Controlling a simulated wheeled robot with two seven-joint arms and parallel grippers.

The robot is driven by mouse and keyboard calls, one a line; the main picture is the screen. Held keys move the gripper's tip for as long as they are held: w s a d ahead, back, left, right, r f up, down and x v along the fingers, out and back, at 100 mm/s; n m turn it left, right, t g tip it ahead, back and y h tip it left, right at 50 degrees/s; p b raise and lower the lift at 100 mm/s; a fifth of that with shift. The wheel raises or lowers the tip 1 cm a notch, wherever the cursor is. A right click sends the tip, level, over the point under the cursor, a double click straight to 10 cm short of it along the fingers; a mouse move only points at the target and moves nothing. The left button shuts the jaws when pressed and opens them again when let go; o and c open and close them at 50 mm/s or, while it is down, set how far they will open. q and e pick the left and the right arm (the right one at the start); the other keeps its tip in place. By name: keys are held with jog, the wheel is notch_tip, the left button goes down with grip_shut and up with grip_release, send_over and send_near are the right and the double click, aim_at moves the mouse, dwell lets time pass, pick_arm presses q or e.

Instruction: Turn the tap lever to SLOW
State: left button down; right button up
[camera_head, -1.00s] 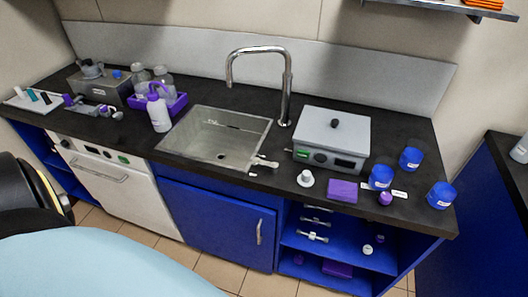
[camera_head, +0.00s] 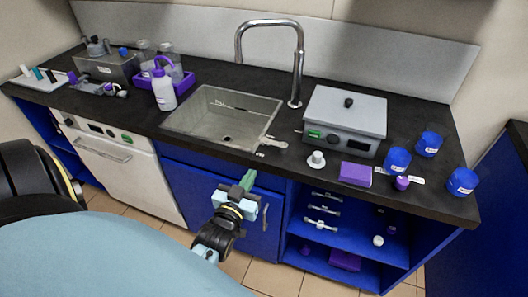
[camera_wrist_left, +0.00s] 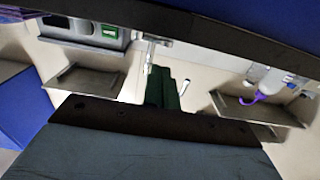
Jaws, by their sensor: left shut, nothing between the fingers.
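The tap lever (camera_head: 272,142) is a small metal lever at the front right corner of the sink (camera_head: 205,128). A small pale label lies by it, too small to read. The lever also seems to show in the left wrist view (camera_wrist_left: 150,48), above the fingers. My left gripper (camera_head: 247,180) is in front of the blue cabinet door, below the counter edge and apart from the lever. Its green fingers are shut and empty; they also show in the left wrist view (camera_wrist_left: 166,90). My right gripper is out of view.
The tall curved faucet (camera_head: 297,65) stands behind the sink. A grey lidded instrument (camera_head: 345,118) is right of the lever, with a white knobbed piece (camera_head: 317,160), a purple block (camera_head: 355,174) and blue jars (camera_head: 397,160) near the counter's front. A wash bottle (camera_head: 163,90) stands left.

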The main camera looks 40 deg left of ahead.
aim_at(267, 144)
pick_arm(q)
jog(key=b+x, duration=0.1)
jog(key=x, duration=1)
jog(key=shift+f, duration=0.1)
jog(key=shift+a, duration=0.1)
